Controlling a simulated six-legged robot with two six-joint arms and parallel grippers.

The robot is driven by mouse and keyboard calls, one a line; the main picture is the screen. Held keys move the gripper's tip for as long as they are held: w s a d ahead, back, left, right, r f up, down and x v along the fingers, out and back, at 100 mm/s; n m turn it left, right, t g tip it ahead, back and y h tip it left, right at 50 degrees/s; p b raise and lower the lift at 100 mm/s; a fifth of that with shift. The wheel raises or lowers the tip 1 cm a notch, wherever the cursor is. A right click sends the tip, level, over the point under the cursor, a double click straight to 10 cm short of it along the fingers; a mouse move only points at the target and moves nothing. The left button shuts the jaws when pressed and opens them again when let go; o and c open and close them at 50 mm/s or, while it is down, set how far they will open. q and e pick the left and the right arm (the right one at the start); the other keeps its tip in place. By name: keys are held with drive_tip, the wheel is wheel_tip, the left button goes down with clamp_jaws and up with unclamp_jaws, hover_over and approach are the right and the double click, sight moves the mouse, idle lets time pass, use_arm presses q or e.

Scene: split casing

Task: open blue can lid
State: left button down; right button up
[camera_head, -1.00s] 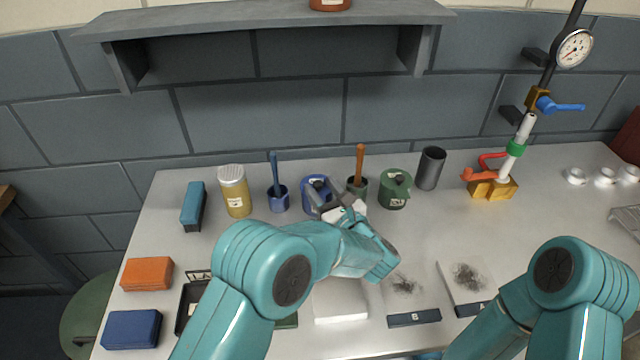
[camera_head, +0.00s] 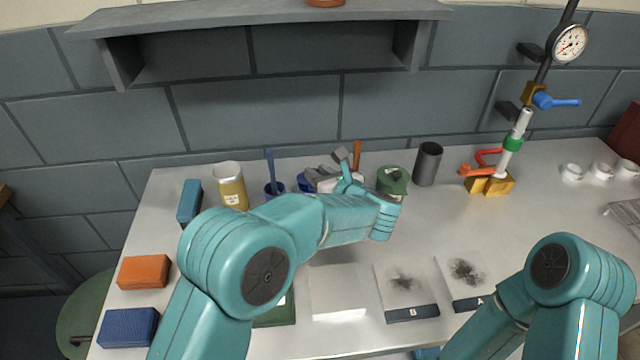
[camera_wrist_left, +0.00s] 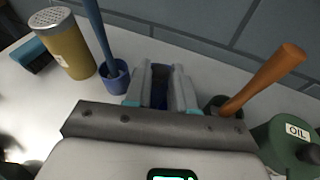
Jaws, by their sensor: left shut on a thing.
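The blue can (camera_head: 306,182) stands in the back row, mostly hidden behind my left gripper. My left gripper (camera_head: 322,181) is at its top, with the arm reaching in from the left. In the left wrist view its two pale fingers (camera_wrist_left: 161,88) are closed around a narrow dark blue part (camera_wrist_left: 159,92), which looks like the blue can lid. The rest of the lid and the can body is hidden by the gripper, so I cannot tell whether the lid is off the can. My right arm shows at lower right; its gripper is not in view.
A blue pot (camera_wrist_left: 116,78) with a blue-handled tool stands just left of the gripper, beside a yellow shaker (camera_head: 231,187). An orange-handled tool (camera_head: 357,154) and a green oil can (camera_head: 392,181) stand close on the right. A dark cup (camera_head: 427,164) is beyond.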

use_arm(q)
drive_tip(key=shift+w+a+r+g+p, duration=0.15)
drive_tip(key=shift+w+r+g+p, duration=0.2)
drive_tip(key=shift+r+p, duration=0.35)
drive_tip(key=shift+w+f+g+h+p, duration=0.1)
drive_tip(key=shift+w+g+h+p, duration=0.05)
drive_tip(key=shift+g+h+p, duration=0.2)
drive_tip(key=shift+f, duration=0.1)
use_arm(e)
wheel_tip(320, 180, up, 3)
drive_tip(key=shift+f, duration=0.15)
use_arm(q)
drive_tip(key=c, duration=1)
unclamp_jaws()
drive_tip(key=shift+o, duration=0.2)
use_arm(e)
drive_tip(key=shift+w, duration=0.1)
drive_tip(key=shift+d, duration=0.1)
